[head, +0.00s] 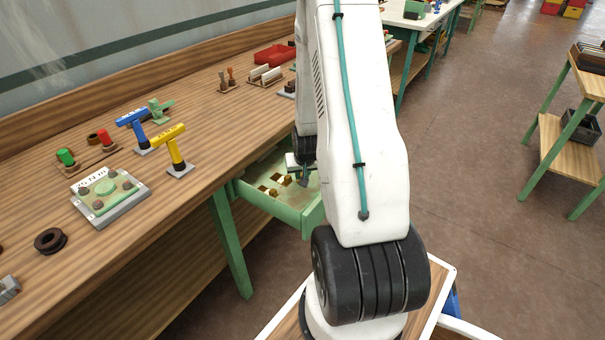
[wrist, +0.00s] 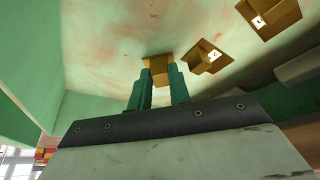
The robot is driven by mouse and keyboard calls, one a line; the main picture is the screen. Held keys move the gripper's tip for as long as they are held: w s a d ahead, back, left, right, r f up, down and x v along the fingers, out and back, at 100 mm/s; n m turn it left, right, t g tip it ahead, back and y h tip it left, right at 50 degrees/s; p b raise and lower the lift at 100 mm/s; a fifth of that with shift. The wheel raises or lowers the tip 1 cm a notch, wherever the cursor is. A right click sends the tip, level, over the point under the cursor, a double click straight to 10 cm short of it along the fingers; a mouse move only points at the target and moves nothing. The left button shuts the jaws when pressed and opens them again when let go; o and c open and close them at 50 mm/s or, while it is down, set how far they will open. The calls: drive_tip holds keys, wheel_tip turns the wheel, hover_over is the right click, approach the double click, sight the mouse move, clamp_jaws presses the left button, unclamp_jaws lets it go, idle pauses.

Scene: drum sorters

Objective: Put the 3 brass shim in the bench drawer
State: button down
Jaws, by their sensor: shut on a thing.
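The bench drawer (head: 283,205) is green and stands pulled out under the workbench's right end. Its stained floor (wrist: 110,40) fills the upper wrist view. My gripper (wrist: 160,82) is inside the drawer, its two green fingers shut on a brass shim (wrist: 158,66) at or close to the floor; contact is unclear. Two more brass shims, one nearer (wrist: 203,58) and one farther (wrist: 268,18), lie on the floor to the right. In the head view small brass pieces (head: 287,181) show in the drawer beside my gripper (head: 303,182), which is partly hidden by my arm.
The wooden bench top (head: 150,190) holds a yellow T-handled tool (head: 172,148), a blue one (head: 134,127), a grey-green fixture plate (head: 108,193), a dark ring (head: 50,241) and a red tray (head: 274,56). A green bench leg (head: 232,245) stands left of the drawer.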

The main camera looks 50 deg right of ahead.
drive_tip(key=shift+f, duration=0.15)
drive_tip(key=c, duration=1.3)
unclamp_jaws()
drive_tip(key=v, duration=1.2)
drive_tip(key=a+r+n+y, duration=0.2)
drive_tip(key=a+r+n, duration=0.2)
drive_tip(key=a+r, duration=1.15)
drive_tip(key=s+a+r+n+g, duration=0.1)
drive_tip(key=s+a+r+n, duration=0.1)
drive_tip(key=s+a+r, duration=0.2)
drive_tip(key=s+a+r+n+g, duration=0.1)
drive_tip(key=s+a+r, duration=0.3)
drive_tip(key=s+a, duration=0.6)
drive_tip(key=shift+s+a+r+n+y, duration=0.3)
drive_tip(key=shift+s+a+n+y, duration=0.1)
drive_tip(key=shift+s+n, duration=0.25)
